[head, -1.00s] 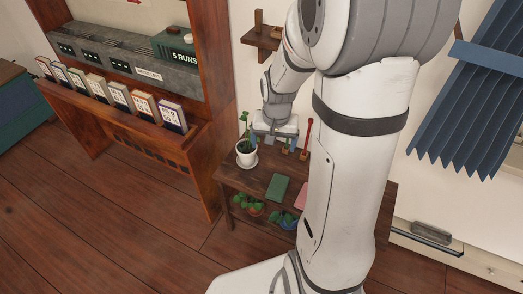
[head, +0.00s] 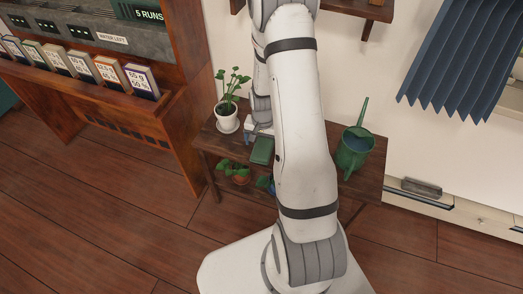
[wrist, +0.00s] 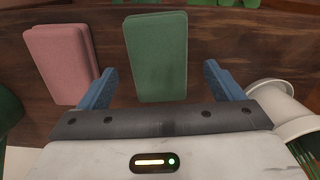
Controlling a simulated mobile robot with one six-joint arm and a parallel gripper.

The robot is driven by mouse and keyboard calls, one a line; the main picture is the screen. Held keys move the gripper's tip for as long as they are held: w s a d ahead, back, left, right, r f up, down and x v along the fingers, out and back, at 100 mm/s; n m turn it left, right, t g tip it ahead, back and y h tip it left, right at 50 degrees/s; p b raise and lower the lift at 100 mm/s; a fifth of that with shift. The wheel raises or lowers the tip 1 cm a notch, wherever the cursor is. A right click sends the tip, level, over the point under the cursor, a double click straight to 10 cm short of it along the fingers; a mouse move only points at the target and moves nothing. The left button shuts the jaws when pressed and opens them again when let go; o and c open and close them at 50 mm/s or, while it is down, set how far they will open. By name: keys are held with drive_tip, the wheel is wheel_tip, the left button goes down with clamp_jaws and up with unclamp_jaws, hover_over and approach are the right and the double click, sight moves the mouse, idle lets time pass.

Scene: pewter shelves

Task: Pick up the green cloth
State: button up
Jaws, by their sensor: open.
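The green cloth (wrist: 156,58) is a folded rectangle lying flat on the dark wooden shelf. In the wrist view it lies between and just ahead of my gripper's (wrist: 158,84) two blue fingers, which are open and empty. In the head view the green cloth (head: 262,150) shows beside my arm, and my gripper (head: 258,135) is just behind it, partly hidden by my arm. A gap shows between the cloth and each finger in the wrist view; I cannot tell the height between them.
A pink cloth (wrist: 62,62) lies left of the green one in the wrist view. A white pot (wrist: 285,108) stands close by the right finger. In the head view, a potted plant (head: 228,112) stands at left and a green watering can (head: 354,150) at right. Small plants fill the lower shelf.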

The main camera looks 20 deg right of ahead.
wheel_tip(320, 180, down, 2)
drive_tip(key=shift+f, duration=0.1)
drive_tip(key=c, duration=1.1)
